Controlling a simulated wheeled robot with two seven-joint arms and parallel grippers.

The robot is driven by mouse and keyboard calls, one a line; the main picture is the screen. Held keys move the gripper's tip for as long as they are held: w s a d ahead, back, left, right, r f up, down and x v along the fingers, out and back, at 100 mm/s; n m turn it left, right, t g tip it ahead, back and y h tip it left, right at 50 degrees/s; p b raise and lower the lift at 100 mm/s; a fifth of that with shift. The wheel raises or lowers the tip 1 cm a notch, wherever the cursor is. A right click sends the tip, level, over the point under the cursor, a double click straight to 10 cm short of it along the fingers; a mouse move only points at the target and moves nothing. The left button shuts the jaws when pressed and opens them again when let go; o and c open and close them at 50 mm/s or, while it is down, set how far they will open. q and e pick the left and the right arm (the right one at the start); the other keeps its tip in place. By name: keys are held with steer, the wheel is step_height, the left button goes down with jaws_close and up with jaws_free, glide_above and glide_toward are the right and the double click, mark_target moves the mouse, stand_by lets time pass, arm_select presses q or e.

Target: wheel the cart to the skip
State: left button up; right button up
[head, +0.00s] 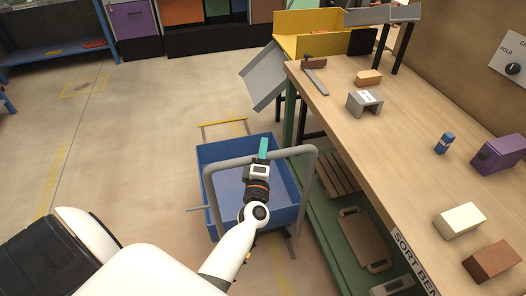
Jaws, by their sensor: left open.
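The cart (219,180) is a blue open-topped tub with a grey tubular handle (305,165) at its near side. It stands on the floor left of the bench, and its tub looks empty where I can see in. My left gripper (264,147), with teal fingertips, is open over the cart near the handle's top bar. I cannot tell whether it touches the bar. My arm hides part of the tub and handle. A yellow open container (308,22) stands at the back beyond the bench; I cannot tell whether it is the skip. My right gripper is out of view.
A wooden bench (400,150) carrying a grey hollow brick (366,103) and other blocks runs close along the cart's right. A grey sloping panel (263,77) juts out past its far end. The floor (140,130) to the left is clear. Blue shelving (58,50) stands far left.

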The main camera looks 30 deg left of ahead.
arm_select(q)
jaws_close()
steer(key=shift+a, duration=0.15)
